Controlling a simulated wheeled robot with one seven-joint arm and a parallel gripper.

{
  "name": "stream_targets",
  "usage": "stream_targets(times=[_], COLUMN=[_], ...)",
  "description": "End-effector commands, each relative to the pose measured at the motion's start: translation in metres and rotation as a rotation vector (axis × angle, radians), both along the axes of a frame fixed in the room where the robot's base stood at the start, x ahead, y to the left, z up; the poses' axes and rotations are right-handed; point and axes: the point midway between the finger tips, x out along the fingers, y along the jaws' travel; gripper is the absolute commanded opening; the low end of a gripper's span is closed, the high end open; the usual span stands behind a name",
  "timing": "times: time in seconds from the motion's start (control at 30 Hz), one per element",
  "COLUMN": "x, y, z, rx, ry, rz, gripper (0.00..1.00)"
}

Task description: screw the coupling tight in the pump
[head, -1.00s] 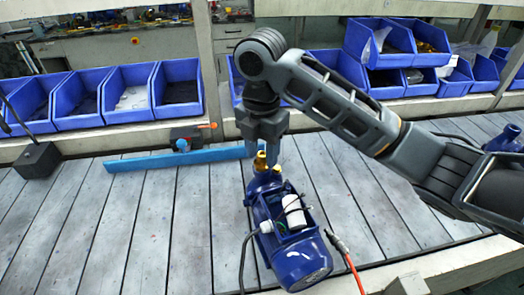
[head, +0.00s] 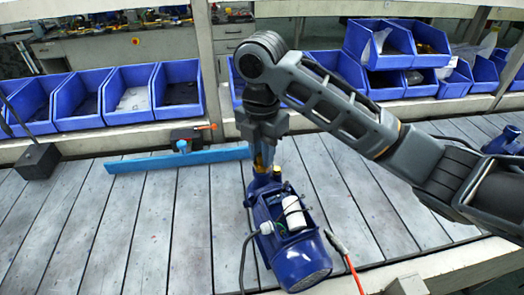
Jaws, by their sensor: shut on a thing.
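The blue pump (head: 290,235) lies on the slatted table, with a white cylinder on its top and a dark cable at its left side. The brass coupling (head: 262,164) stands at the pump's far end, at its port. My gripper (head: 264,155) comes down from above and is shut on the coupling, its fingers hiding most of the brass. How deep the coupling sits in the port cannot be made out.
A long blue bar (head: 180,159) lies on the table left of my gripper. A dark block (head: 36,160) with a rod stands at far left. Blue bins (head: 130,92) line the back shelf. The slats (head: 150,220) left of the pump are clear.

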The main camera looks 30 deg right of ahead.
Motion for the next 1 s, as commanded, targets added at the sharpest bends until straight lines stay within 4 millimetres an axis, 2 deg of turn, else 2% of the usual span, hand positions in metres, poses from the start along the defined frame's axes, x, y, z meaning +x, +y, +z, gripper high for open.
stream_targets(times=[0.3, 0.6, 1.0], x=[-0.0001, -0.0004, -0.0002], y=[0.0001, 0.0001, -0.0003], z=[0.0012, 0.0031, -0.0004], rx=[0.000, 0.001, -0.001], ry=[0.001, 0.002, 0.001], rz=[-0.012, -0.264, -0.316], gripper=[0.00, 0.00, 0.00])
